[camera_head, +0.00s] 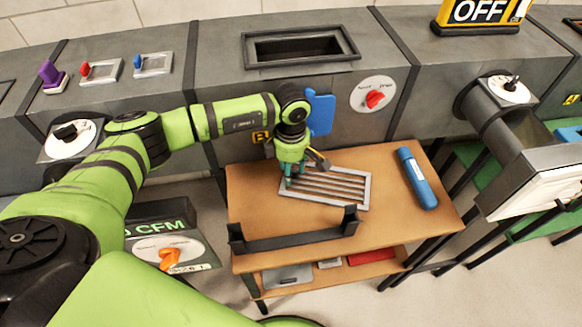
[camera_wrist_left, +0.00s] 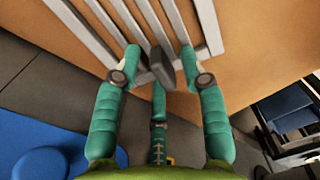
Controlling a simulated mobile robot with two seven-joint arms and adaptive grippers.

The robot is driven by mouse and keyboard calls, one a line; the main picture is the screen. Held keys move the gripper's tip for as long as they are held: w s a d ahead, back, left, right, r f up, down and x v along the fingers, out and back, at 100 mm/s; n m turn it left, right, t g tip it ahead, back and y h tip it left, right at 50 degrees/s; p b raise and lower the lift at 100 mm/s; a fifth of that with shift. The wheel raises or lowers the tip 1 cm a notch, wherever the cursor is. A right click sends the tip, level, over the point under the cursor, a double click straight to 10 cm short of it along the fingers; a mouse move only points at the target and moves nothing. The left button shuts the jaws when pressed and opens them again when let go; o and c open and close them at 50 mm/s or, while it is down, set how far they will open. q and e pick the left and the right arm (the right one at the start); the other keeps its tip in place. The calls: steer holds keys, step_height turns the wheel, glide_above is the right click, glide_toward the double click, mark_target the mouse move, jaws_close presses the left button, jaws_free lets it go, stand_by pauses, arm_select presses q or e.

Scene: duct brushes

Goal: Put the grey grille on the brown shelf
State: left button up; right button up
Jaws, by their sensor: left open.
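The grey grille (camera_head: 345,188), a slatted metal frame, lies flat on the brown wooden top of a shelf unit (camera_head: 255,205). In the left wrist view the grille's slats (camera_wrist_left: 143,15) run across the top of the picture. My left gripper (camera_head: 291,182) is over the grille's left end, pointing down. In the left wrist view its teal fingers (camera_wrist_left: 158,62) are spread apart, with a dark block between their tips. Whether the fingertips touch the grille I cannot tell. My right gripper is not in view.
A black bracket-shaped tray (camera_head: 295,240) lies at the front of the wooden top, and a blue cylinder (camera_head: 416,178) at its right. A lower wooden shelf (camera_head: 335,277) holds flat items. Grey duct (camera_head: 225,75) with an open rectangular port (camera_head: 300,47) stands behind.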

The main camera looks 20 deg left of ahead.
arm_select(q)
steer(key=shift+r, duration=0.3)
steer(key=shift+w+r, duration=0.1)
steer(key=shift+r, duration=0.25)
step_height(320, 180, up, 11)
steer(key=b, duration=0.1)
steer(key=shift+d, duration=0.1)
